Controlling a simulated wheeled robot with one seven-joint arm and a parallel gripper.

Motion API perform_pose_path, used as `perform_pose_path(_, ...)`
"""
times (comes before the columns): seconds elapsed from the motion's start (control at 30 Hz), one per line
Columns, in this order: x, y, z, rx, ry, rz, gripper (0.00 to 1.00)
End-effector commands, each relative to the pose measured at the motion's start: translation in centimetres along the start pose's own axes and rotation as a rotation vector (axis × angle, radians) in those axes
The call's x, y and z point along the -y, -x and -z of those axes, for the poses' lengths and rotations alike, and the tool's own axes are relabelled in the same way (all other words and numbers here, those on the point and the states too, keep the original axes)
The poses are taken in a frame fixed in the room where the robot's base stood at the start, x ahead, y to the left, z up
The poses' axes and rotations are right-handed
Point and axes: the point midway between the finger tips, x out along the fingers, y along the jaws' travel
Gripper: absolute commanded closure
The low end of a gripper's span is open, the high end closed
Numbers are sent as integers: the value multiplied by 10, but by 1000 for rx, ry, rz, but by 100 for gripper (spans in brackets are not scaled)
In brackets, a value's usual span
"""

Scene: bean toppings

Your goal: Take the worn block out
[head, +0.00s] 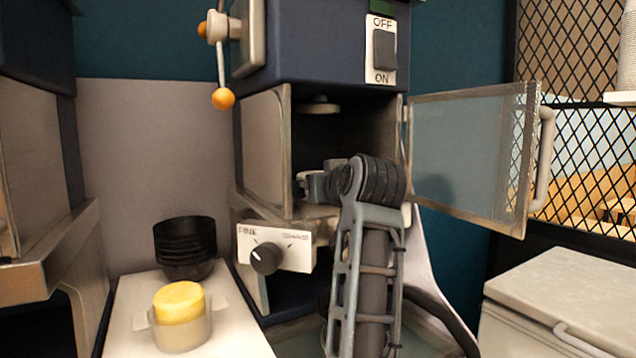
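The machine (300,45) stands in the middle with its chamber (370,125) open. A round grey disc (319,106) hangs from the chamber's ceiling. My arm reaches up from below into the chamber. The end of it, with my gripper (312,186), is at the chamber's lower left, mostly behind my own wrist. I cannot see its fingertips or whether it holds anything. No worn block can be made out in the chamber; my arm covers much of its floor. A yellow round block (179,302) sits in a pale translucent holder (182,331) on the counter at lower left.
The clear door (468,160) is swung open to the right. A dial panel (274,248) is below the chamber and an OFF/ON switch (384,50) above. Stacked black bowls (185,248) stand on the white counter (130,310). A lever (223,97) hangs at upper left.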

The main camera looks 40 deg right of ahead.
Motion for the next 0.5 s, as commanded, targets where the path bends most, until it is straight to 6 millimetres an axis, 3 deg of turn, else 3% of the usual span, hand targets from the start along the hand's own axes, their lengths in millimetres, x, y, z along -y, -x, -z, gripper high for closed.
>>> perform_pose_path(0.3,0,-6,0,-1,0,0,0)
perform_pose_path(0.5,0,-6,0,0,0,0,19)
